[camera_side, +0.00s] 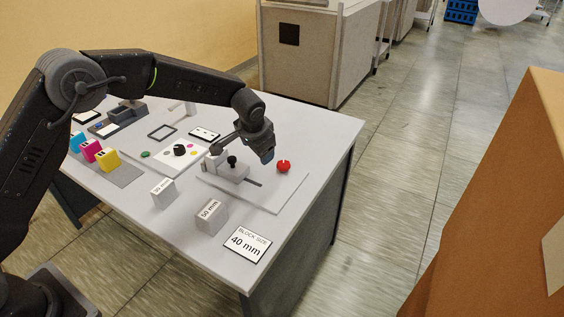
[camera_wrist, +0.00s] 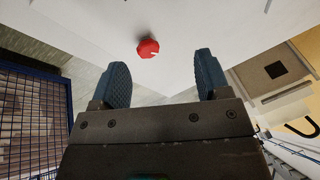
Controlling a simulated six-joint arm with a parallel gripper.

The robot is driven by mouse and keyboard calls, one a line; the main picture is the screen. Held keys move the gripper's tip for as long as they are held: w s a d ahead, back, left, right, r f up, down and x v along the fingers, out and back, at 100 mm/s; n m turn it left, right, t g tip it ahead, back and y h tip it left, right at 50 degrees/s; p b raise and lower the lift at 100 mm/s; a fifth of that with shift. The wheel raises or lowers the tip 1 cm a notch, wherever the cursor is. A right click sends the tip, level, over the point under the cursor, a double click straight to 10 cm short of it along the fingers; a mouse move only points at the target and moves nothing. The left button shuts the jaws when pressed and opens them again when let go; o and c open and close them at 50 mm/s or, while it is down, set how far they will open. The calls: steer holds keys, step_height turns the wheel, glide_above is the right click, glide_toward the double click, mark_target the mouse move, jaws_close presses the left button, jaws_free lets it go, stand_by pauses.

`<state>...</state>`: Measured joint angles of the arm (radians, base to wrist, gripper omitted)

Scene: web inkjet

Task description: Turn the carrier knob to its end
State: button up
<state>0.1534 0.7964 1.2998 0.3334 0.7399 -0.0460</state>
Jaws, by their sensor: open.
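A round red knob (camera_side: 283,167) with a small white mark stands on the right part of a light base plate (camera_side: 267,202). A grey block with a black knob (camera_side: 232,160) on top stands at the left end of a dark slot in that plate. In the wrist view the red knob (camera_wrist: 148,48) shows ahead of the fingers, nearer the left one. My gripper (camera_side: 267,156) is above the plate, just left of the red knob in the side view. In the wrist view my gripper (camera_wrist: 161,65) is open, with nothing between its blue fingers.
Blocks marked 30 mm (camera_side: 162,192) and 50 mm (camera_side: 211,215) stand in front of the plate, near a "BLOCK SIZE 40 mm" card (camera_side: 246,244). Cyan, magenta and yellow cartridges (camera_side: 106,158) stand left. A white panel with a black dial (camera_side: 179,150) lies behind.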

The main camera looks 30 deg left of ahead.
mark_target(283, 164)
step_height(283, 164, up, 3)
steer(key=w+d+n+h, duration=0.2)
steer(key=w+n, duration=0.1)
steer(key=x, duration=1.3)
steer(key=shift+w+d+f, duration=0.1)
steer(key=shift+d, duration=0.2)
steer(key=shift+c, duration=0.2)
steer(key=c, duration=0.9)
